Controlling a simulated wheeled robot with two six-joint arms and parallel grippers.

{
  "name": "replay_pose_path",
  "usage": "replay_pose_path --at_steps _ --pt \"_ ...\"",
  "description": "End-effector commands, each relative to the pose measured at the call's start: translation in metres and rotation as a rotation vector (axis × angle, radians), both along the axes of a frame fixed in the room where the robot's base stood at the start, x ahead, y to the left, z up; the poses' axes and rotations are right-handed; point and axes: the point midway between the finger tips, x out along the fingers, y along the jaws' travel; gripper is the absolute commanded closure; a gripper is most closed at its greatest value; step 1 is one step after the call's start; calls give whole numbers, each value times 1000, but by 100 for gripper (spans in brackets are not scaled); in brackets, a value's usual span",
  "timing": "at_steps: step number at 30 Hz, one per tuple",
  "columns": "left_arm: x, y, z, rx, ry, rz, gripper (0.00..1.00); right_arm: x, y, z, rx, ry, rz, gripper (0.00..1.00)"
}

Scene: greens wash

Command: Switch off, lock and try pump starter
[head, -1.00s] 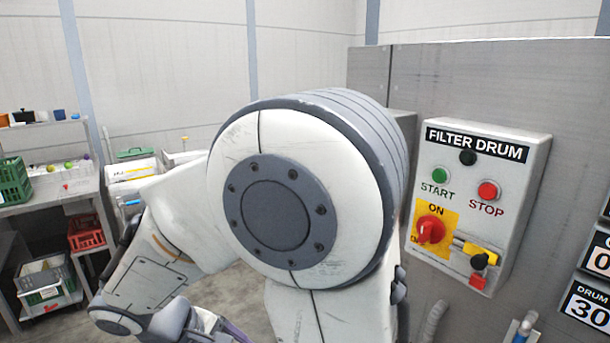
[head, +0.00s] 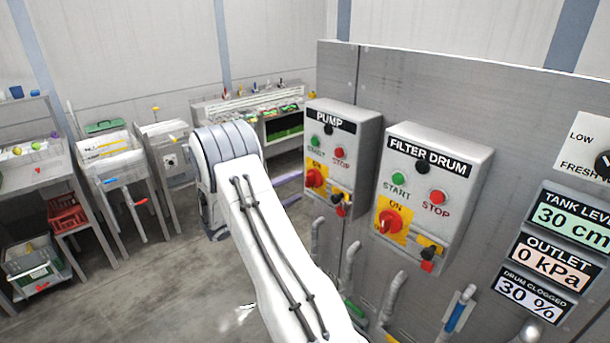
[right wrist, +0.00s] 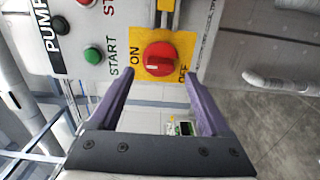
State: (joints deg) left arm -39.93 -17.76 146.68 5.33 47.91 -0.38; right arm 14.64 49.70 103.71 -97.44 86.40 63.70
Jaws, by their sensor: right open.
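The grey pump starter box (head: 357,115), labelled PUMP, is on the panel in the head view. It has a green START button (head: 315,142), a red STOP button and a red rotary switch (head: 315,178) on a yellow plate. In the right wrist view the switch (right wrist: 159,60) lies just beyond the fingertips, with its pale mark on the ON side. A yellow piece with a black and red item (head: 338,205) is beside it. My right gripper (head: 290,190) is open and empty, pointing at the box; it also shows in the wrist view (right wrist: 160,82). My left gripper is out of view.
A similar FILTER DRUM starter (head: 437,155) is to the right on the same panel, with displays (head: 570,218) beyond. Pipes (head: 349,262) run below the boxes. Tables with crates (head: 65,215) stand at the left. The floor between is clear.

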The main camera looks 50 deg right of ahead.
Motion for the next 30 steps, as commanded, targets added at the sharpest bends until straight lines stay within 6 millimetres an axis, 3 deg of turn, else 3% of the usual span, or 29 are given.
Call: replay_pose_path --at_steps 1,9,19,20,24,26,30 --pt "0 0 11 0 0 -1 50 -2 -10 5 1 2 -4 19" --pt "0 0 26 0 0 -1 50 -5 -41 1 2 1 -1 19" --pt "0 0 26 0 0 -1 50 -5 -44 0 2 1 1 19" --pt "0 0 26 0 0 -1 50 -5 -44 0 2 1 1 26" --pt "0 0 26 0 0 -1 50 -5 -44 0 2 1 1 80" --pt "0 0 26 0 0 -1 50 -5 -44 0 2 1 1 100" --pt "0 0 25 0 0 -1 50 -5 -45 -1 2 4 1 100"
